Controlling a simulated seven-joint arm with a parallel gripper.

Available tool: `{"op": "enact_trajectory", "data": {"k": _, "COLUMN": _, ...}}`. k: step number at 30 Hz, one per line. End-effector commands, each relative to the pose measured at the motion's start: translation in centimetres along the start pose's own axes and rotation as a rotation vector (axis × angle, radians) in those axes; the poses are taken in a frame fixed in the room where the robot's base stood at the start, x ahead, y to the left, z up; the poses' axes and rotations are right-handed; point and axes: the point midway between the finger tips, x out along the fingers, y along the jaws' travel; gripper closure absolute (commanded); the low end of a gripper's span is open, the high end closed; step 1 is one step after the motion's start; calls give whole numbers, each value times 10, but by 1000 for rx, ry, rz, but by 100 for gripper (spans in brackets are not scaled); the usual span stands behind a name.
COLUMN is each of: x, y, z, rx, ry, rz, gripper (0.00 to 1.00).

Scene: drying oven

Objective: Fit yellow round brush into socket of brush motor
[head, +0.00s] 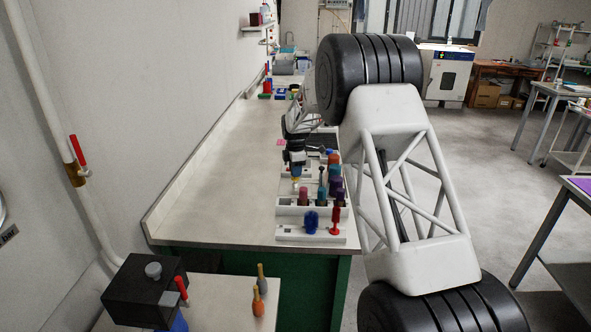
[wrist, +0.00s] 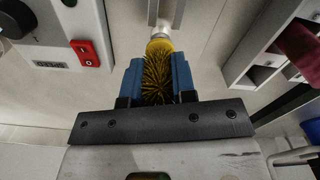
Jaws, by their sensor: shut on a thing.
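In the wrist view, the yellow round brush (wrist: 158,76) sits between the two blue fingers of my gripper (wrist: 158,85), which is shut on it. Its bristles lie between the fingers and its yellow collar points away from my gripper. Beyond the collar is a pale round end, close to or in line with a grey metal bar (wrist: 168,14). I cannot tell whether they touch. A light panel with a red rocker switch (wrist: 86,52) and a black knob, possibly the brush motor, is at left. In the head view, my gripper (head: 294,158) is small above the bench, with yellow below it.
White racks (head: 310,233) with several coloured brushes stand near the bench's front right end. The wrist view shows a white rack (wrist: 262,55) at right. The bench's left part (head: 205,190) is clear. A black box (head: 145,289) and two small brushes stand on a lower table.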

Motion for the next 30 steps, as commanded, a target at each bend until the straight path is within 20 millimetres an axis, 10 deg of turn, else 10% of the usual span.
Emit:
{"op": "enact_trajectory", "data": {"k": 26, "x": 16, "y": 0, "z": 0, "rx": 0, "ry": 0, "rz": -1, "gripper": 99}}
{"op": "enact_trajectory", "data": {"k": 27, "x": 15, "y": 0, "z": 0, "rx": 0, "ry": 0, "rz": -1, "gripper": 71}}
{"op": "enact_trajectory", "data": {"k": 30, "x": 15, "y": 0, "z": 0, "rx": 0, "ry": 0, "rz": -1, "gripper": 55}}
